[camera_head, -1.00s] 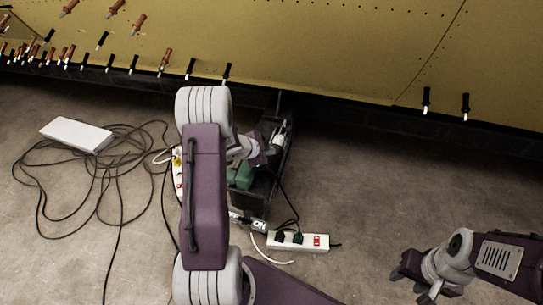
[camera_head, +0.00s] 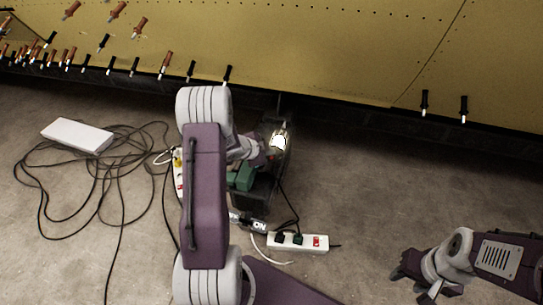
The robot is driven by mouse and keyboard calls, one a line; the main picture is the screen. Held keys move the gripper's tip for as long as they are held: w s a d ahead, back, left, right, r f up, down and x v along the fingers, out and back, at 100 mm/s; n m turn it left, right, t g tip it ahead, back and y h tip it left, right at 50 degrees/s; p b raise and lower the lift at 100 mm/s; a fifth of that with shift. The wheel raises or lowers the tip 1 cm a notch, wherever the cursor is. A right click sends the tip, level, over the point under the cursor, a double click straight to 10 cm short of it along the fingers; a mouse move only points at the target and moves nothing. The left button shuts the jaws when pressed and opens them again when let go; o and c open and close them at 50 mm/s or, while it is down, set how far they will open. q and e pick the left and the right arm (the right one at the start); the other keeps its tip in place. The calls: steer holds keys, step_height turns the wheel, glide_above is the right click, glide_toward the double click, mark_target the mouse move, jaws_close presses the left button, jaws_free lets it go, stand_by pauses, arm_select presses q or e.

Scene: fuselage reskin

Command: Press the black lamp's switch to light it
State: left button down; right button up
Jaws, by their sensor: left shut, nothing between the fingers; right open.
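The black lamp (camera_head: 279,141) stands in or at a dark open container beneath the yellow panel, and its bulb glows bright. My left gripper (camera_head: 268,153) is shut and empty, right beside the lamp's lower left side; I cannot tell whether it touches the lamp. A small red spot shows by the fingertips. My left arm hides part of the container and what lies left of it. The lamp's switch itself is too small to make out. My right gripper (camera_head: 412,284) is open and empty over the floor at the lower right, far from the lamp.
A green item (camera_head: 242,177) lies in the dark container (camera_head: 262,192). A white box (camera_head: 77,135) and tangled black cables lie at left. Floor at right is clear.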

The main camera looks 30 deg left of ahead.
mark_target(270, 160)
arm_select(q)
step_height(270, 160, up, 6)
steer(key=p, duration=0.6)
steer(key=shift+p, duration=0.3)
